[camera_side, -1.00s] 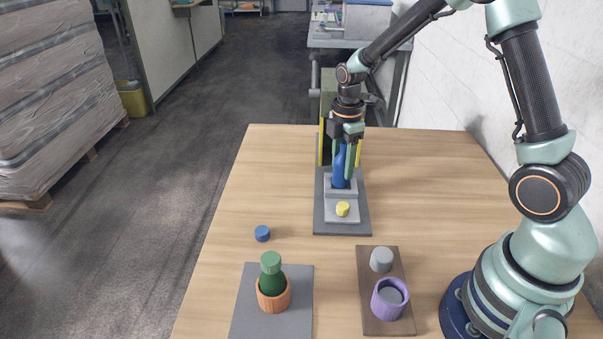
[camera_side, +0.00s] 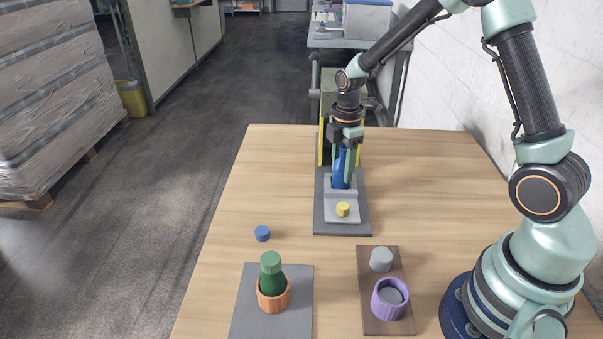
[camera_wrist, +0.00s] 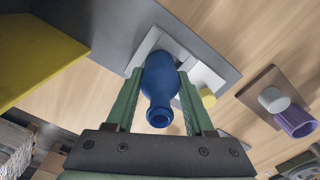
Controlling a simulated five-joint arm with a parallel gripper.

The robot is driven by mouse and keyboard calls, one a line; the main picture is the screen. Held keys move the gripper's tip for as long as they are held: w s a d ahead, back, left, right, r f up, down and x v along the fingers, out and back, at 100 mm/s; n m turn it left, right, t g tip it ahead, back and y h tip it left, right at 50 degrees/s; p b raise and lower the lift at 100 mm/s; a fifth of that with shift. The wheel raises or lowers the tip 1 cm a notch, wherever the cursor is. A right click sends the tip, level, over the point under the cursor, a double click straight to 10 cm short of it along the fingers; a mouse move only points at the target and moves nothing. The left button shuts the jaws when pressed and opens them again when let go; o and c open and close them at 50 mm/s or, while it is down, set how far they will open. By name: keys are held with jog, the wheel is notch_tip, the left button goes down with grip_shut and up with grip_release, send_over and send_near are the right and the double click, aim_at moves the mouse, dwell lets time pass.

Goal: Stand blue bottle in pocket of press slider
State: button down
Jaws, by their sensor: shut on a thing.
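The blue bottle (camera_side: 340,170) stands upright at the light grey press slider (camera_side: 342,206), which has a yellow knob (camera_side: 343,209) at its front. My gripper (camera_side: 345,172) points down with its green fingers on either side of the bottle, shut on it. In the wrist view the bottle (camera_wrist: 160,85) is between the two fingers (camera_wrist: 158,98), its open mouth towards the camera. Its base meets the slider (camera_wrist: 150,45); the pocket itself is mostly hidden by the bottle, so I cannot tell how deep it sits.
The yellow-edged press frame (camera_side: 322,142) stands just behind the slider. A blue cap (camera_side: 262,233) lies left on the table. A green bottle (camera_side: 271,276) stands in an orange cup (camera_side: 273,297). A purple cup (camera_side: 390,300) and grey knob (camera_side: 381,259) are on a brown board (camera_side: 369,270).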

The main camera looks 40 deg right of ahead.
aim_at(344, 147)
jog(key=shift+c, duration=1)
grip_release()
jog(key=shift+r, duration=0.1)
jog(key=shift+r, duration=3.35)
